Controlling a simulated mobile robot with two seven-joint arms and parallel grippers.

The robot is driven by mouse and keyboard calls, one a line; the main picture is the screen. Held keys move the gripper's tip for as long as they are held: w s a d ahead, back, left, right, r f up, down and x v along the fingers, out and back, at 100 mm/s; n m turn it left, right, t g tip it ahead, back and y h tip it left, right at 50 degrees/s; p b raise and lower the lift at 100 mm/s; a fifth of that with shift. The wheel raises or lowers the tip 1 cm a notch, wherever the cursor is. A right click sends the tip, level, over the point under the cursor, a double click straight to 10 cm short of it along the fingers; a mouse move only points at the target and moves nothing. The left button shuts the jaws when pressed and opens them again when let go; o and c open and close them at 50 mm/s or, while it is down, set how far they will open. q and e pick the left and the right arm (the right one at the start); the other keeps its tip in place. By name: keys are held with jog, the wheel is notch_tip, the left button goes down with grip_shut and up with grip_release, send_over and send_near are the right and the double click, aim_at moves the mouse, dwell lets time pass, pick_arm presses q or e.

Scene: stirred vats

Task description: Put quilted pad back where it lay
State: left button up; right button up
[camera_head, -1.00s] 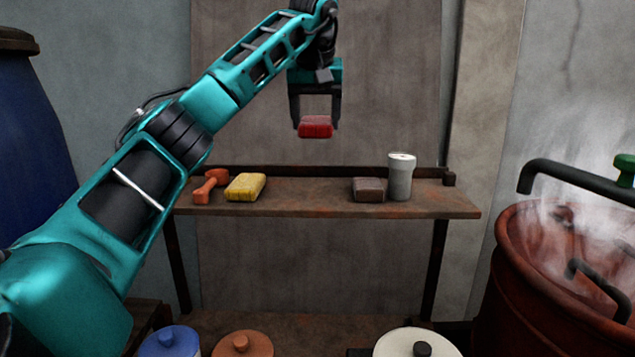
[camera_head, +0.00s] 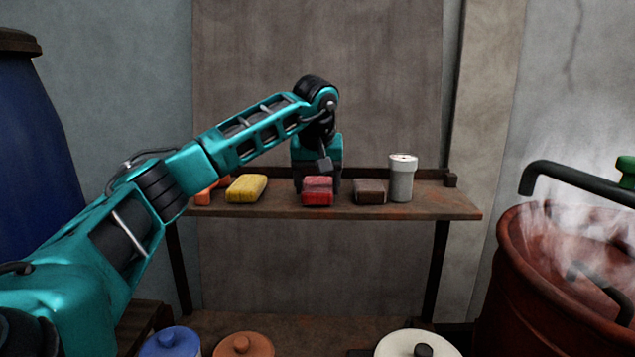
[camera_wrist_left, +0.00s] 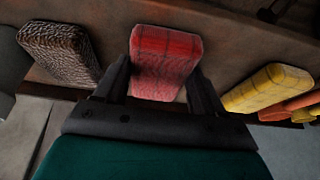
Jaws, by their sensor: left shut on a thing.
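The red quilted pad (camera_head: 317,192), with a grid of stitched lines, is at the shelf top between the yellow block and the brown block. My left gripper (camera_head: 317,183) points down and is shut on it from above. In the left wrist view the red pad (camera_wrist_left: 165,60) sits between the two dark fingers of the gripper (camera_wrist_left: 160,80). The pad looks level and at shelf height; I cannot tell for certain whether its underside touches the board. My right gripper is not in view.
On the wooden shelf (camera_head: 270,210) stand a yellow block (camera_head: 246,188), a brown block (camera_head: 370,191) close right of the pad, a white cup (camera_head: 402,178), and an orange tool (camera_head: 208,192) partly behind my arm. A steaming red vat (camera_head: 540,290) stands at right, a blue barrel (camera_head: 35,160) at left.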

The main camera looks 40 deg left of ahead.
pick_arm(q)
jog(key=shift+f, duration=0.15)
jog(key=o, duration=0.9)
jog(key=shift+s+d+r, duration=0.1)
jog(key=shift+r, duration=0.5)
jog(key=v, duration=1.1)
jog(key=shift+d, duration=0.1)
